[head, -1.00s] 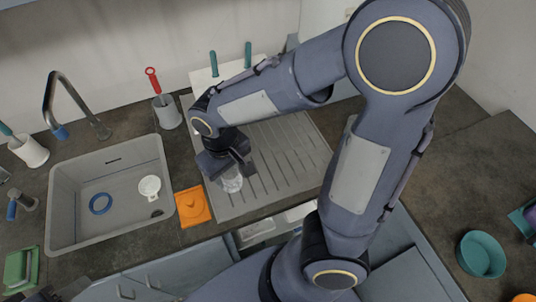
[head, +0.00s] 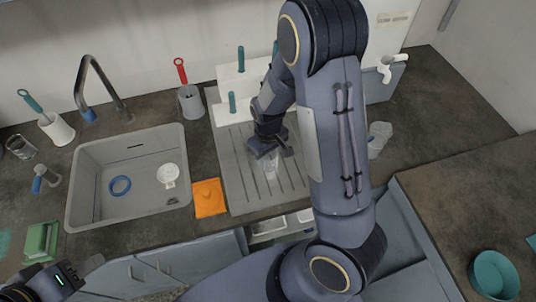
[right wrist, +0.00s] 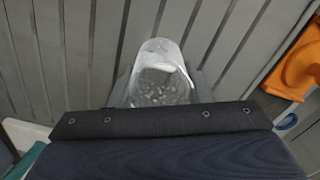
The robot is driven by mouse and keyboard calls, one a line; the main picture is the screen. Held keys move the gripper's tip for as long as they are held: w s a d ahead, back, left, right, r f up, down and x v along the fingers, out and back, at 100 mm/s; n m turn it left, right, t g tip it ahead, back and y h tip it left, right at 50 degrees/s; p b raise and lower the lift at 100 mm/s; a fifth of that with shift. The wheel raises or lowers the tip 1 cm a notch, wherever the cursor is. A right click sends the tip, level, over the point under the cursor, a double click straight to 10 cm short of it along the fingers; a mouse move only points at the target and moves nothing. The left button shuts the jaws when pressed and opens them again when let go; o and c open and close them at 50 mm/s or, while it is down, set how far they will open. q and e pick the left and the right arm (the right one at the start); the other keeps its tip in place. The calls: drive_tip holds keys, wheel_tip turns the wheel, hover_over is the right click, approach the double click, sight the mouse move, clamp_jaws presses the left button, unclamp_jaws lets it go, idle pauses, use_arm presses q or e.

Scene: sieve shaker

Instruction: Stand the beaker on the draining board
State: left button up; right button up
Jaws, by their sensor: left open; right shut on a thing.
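The clear beaker (head: 271,166) is over the grey grooved draining board (head: 238,190), near its middle. My right gripper (head: 268,150) is shut on it from above. In the right wrist view the beaker (right wrist: 160,72) juts out beyond the jaws, with the board's grooves behind it. I cannot tell whether its base touches the board. My left gripper (head: 55,285) is partly in view at the lower left corner of the head view, open and away from the board; its fingertips are hard to make out.
The sink (head: 90,205) holds a blue ring (head: 120,186) and a white strainer (head: 168,173). An orange cloth (head: 209,198) lies at the board's left front. A white peg rack (head: 238,108) stands behind the board. A clear container (head: 378,138) stands to the right.

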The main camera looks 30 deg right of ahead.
drive_tip(key=shift+f, duration=0.25)
drive_tip(key=shift+f+b, duration=0.15)
drive_tip(key=shift+b, duration=0.15)
drive_tip(key=o, duration=1.1)
wheel_tip(320, 180, up, 12)
drive_tip(key=s+a+r+m+t+y, duration=0.1)
drive_tip(key=s+r+t, duration=0.1)
drive_tip(key=s, duration=0.4)
drive_tip(key=s+a+r+m+t+y, duration=0.1)
drive_tip(key=s+a+r, duration=0.1)
drive_tip(key=s+r, duration=0.3)
drive_tip(key=s+a+r+m+t+y, duration=0.1)
drive_tip(key=s+r+t, duration=0.1)
drive_tip(key=s, duration=0.4)
drive_tip(key=shift+s+a+r+m+t+y, duration=0.1)
drive_tip(key=shift+s+r+m+t+y, duration=0.1)
drive_tip(key=shift+r, duration=0.15)
drive_tip(key=shift+s+a+r+m+t+y, duration=0.1)
drive_tip(key=shift+r+y, duration=0.1)
drive_tip(key=shift+r, duration=0.15)
